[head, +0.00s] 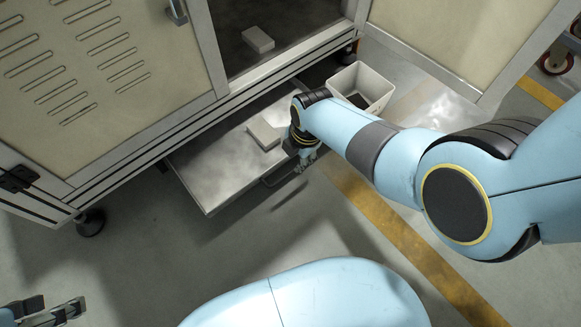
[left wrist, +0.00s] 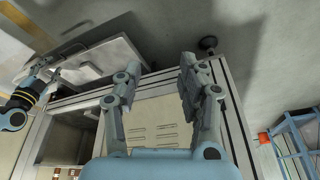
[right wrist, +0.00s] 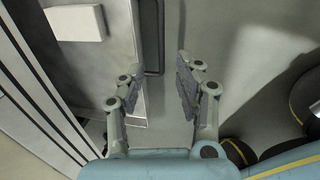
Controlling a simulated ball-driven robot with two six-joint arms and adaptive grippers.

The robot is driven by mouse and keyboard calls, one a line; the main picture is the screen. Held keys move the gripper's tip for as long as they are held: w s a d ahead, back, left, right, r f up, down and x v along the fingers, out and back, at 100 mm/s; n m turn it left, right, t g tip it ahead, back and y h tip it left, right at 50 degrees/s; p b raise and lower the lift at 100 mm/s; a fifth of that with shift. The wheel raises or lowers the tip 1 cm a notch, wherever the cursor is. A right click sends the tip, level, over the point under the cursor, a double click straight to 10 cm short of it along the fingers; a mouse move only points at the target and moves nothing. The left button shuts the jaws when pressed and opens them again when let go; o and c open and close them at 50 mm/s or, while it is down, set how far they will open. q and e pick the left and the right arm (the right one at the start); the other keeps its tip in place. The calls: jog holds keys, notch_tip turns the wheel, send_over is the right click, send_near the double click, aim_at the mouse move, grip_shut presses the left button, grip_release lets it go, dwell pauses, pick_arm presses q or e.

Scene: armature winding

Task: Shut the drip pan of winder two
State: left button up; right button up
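The drip pan (head: 215,165) is a flat grey metal tray pulled out low from under the cabinet's front. A pale block (head: 264,134) lies on it, also seen in the right wrist view (right wrist: 75,22). A dark bar handle (right wrist: 151,40) runs along the pan's front edge. My right gripper (head: 303,163) is down beside the handle. In the right wrist view the gripper (right wrist: 157,75) is open, its fingers apart and the handle's end ahead, between the finger lines. My left gripper (head: 50,312) is far from the pan, open and empty in the left wrist view (left wrist: 157,75).
The winder cabinet (head: 100,80) has a vented panel and an open bay holding another pale block (head: 258,39). An open door (head: 460,40) stands at right. A white bin (head: 362,85) sits on the floor beside the pan. Floor in front of the pan is clear.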

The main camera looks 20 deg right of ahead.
jog(key=b, duration=0.4)
send_over(291, 171)
jog(key=s, duration=0.2)
notch_tip(291, 171, down, 5)
jog(key=shift+w+d+f+b, duration=0.15)
jog(key=shift+w+f+b, duration=0.2)
jog(key=shift+f, duration=0.35)
pick_arm(q)
notch_tip(291, 171, down, 8)
jog(key=w+t+b, duration=0.1)
jog(key=t, duration=0.6)
pick_arm(e)
jog(key=shift+w+f, duration=0.1)
jog(key=shift+f, duration=0.6)
jog(key=shift+w+f+b, duration=0.15)
jog(key=shift+f+b, duration=0.4)
jog(key=shift+f, duration=0.05)
jog(key=shift+w+f+b, duration=0.15)
jog(key=shift+f+b, duration=0.35)
jog(key=shift+f, duration=0.05)
pick_arm(q)
jog(key=w+d+r+t+h, duration=0.1)
jog(key=w+r+t, duration=0.3)
jog(key=w+r, duration=0.1)
jog(key=shift+w+d+r+m+t, duration=0.15)
jog(key=shift+d+r+m+t, duration=0.2)
jog(key=shift+r, duration=0.25)
jog(key=shift+a, duration=0.1)
pick_arm(e)
jog(key=shift+c, duration=0.4)
